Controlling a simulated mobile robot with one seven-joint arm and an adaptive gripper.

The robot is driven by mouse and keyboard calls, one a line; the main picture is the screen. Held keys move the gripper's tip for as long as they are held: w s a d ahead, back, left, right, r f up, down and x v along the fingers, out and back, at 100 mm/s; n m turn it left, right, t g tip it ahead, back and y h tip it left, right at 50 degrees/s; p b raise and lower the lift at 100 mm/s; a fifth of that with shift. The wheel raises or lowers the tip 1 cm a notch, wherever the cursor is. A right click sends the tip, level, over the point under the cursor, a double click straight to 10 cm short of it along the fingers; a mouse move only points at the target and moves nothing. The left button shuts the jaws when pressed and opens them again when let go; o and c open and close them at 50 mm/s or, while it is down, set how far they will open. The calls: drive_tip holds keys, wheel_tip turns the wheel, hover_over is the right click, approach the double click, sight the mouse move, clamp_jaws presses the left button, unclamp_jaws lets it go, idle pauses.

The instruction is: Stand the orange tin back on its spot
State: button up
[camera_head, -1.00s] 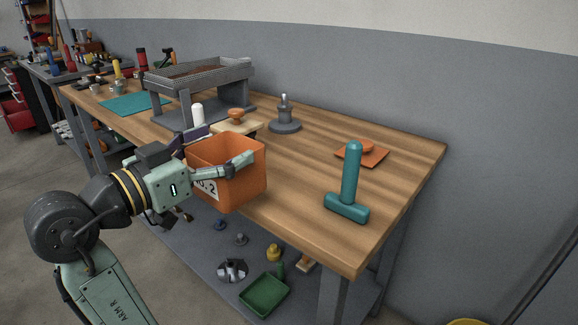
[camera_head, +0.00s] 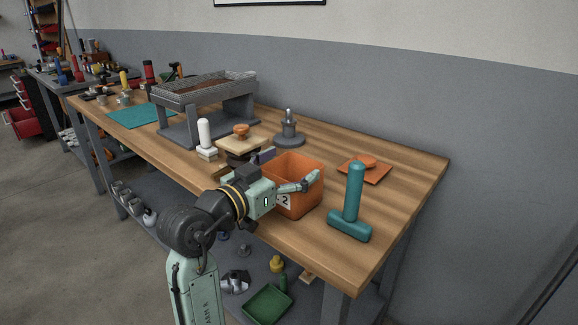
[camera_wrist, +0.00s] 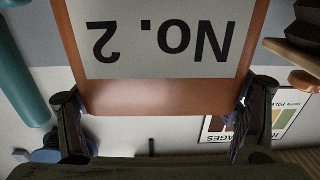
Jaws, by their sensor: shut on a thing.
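The orange tin (camera_head: 304,203) is an open-topped square box with a white label reading "No. 2". My gripper (camera_head: 287,170) is shut on it, with fingers on two opposite sides. The tin looks upright over the front part of the wooden bench (camera_head: 385,215); I cannot tell whether its base touches the top. In the wrist view the tin (camera_wrist: 160,98) fills the upper middle between the fingers, label upside down. An orange square lid with a round knob (camera_head: 366,169) lies on the bench to the right, behind the tin. No marked spot shows; the tin may hide it.
A teal T-shaped tool (camera_head: 353,205) stands close to the tin's right. Left of it are a wooden block with a knob (camera_head: 240,143) and a white-handled piece (camera_head: 205,140). A grey weight (camera_head: 289,132) and a grey raised tray (camera_head: 205,90) stand behind. Bare bench lies at the far right.

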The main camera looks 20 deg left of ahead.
drive_tip(key=o, duration=1.2)
drive_tip(key=shift+r, duration=0.1)
